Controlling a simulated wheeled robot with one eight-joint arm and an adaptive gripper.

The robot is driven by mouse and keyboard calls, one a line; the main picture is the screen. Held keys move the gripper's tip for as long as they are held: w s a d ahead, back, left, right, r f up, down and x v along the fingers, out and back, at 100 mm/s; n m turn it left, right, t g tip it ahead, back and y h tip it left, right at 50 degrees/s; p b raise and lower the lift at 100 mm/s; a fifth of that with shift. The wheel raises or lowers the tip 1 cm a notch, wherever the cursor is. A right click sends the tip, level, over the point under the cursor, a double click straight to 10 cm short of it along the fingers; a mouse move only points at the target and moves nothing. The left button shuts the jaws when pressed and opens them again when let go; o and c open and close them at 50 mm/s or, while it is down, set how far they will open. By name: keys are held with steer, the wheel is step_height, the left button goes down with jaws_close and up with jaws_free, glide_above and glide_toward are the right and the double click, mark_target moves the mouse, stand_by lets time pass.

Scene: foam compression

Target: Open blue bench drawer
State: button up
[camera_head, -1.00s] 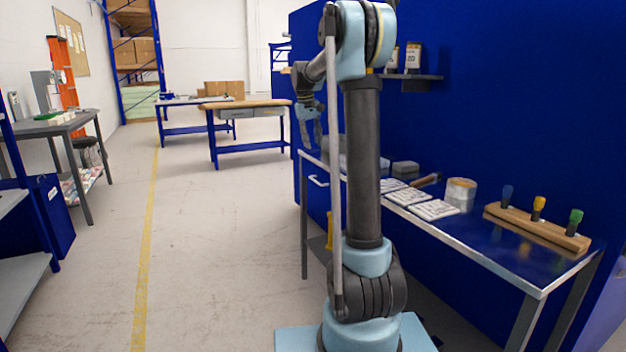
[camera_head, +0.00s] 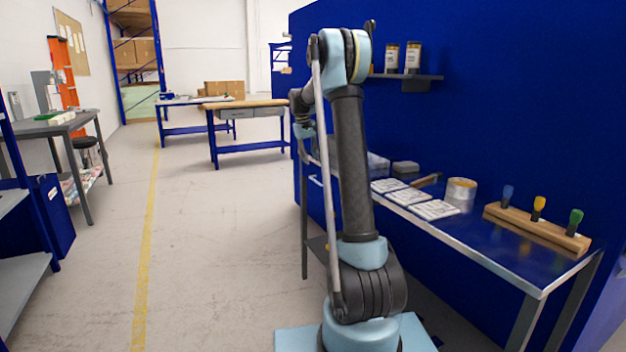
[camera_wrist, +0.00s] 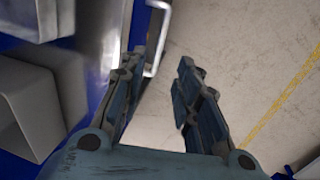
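The blue bench (camera_head: 495,248) runs along the right side. The silver handle of its drawer (camera_head: 316,181) shows at the bench's far left end, partly behind my arm. In the wrist view the pale bar handle (camera_wrist: 160,42) stands out from a narrow blue front (camera_wrist: 139,24), which looks flush with the bench. My gripper (camera_wrist: 162,68) is open and empty, its two dark fingers apart. The handle lies just beyond the left fingertip, towards the gap between the fingers; I cannot tell if they touch. In the head view my gripper is mostly hidden behind my arm.
On the bench are white cards (camera_head: 410,197), a tin (camera_head: 461,189) and a wooden rack with coloured handles (camera_head: 537,229). A shelf (camera_head: 407,76) with jars hangs above. In the wrist view, grey boxes (camera_wrist: 25,105) lie left. The floor (camera_head: 220,240) left of the bench is clear.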

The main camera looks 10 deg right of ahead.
mark_target(314, 180)
steer(key=f, duration=0.3)
steer(key=d+f, duration=0.1)
steer(key=f, duration=0.2)
steer(key=d+f, duration=0.1)
steer(key=f, duration=0.2)
steer(key=shift+w+f, duration=0.3)
steer(key=shift+f, duration=0.1)
